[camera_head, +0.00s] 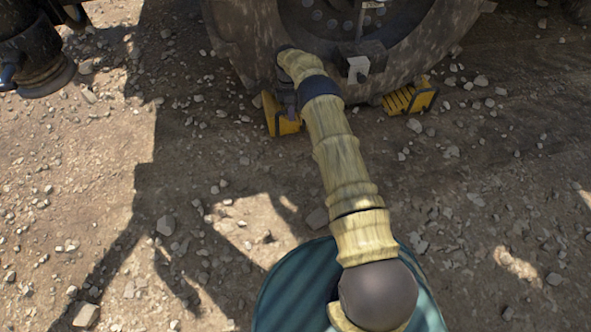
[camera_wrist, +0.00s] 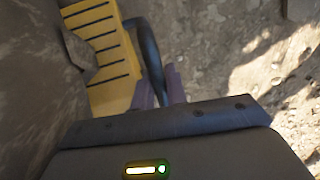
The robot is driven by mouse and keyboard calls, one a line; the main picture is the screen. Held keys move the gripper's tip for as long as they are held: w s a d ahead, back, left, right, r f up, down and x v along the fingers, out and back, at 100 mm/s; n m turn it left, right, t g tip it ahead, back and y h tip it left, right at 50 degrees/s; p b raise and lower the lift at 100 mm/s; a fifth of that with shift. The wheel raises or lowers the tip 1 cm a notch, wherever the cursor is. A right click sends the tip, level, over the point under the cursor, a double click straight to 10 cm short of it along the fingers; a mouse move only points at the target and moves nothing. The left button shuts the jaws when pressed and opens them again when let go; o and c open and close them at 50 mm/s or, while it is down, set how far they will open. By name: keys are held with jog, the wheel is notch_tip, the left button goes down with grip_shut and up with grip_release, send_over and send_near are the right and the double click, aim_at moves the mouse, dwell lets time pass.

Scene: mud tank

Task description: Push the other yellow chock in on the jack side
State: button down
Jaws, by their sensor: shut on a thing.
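A yellow chock (camera_head: 283,122) lies on the ground at the left foot of the big tyre (camera_head: 235,45). It also shows in the wrist view (camera_wrist: 105,50), with black ribs, close beside the tyre wall. My gripper (camera_head: 288,98) is at this chock, shut on its dark handle (camera_wrist: 149,50). The fingertips (camera_wrist: 172,85) show at the handle's lower end in the wrist view. Whether the chock touches the tyre I cannot tell. A second yellow chock (camera_head: 410,97) lies against the right foot of the tyre.
A dark block with a pale face (camera_head: 358,68) hangs in front of the wheel. A dark round-footed object (camera_head: 38,65) stands at the upper left. The ground is brown dirt with scattered stones (camera_head: 166,225). Open ground lies left and right of my arm.

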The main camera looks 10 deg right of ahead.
jog(key=shift+w+a, duration=0.1)
jog(key=c, duration=1.3)
grip_release()
jog(key=o, duration=0.4)
jog(key=shift+f, duration=0.1)
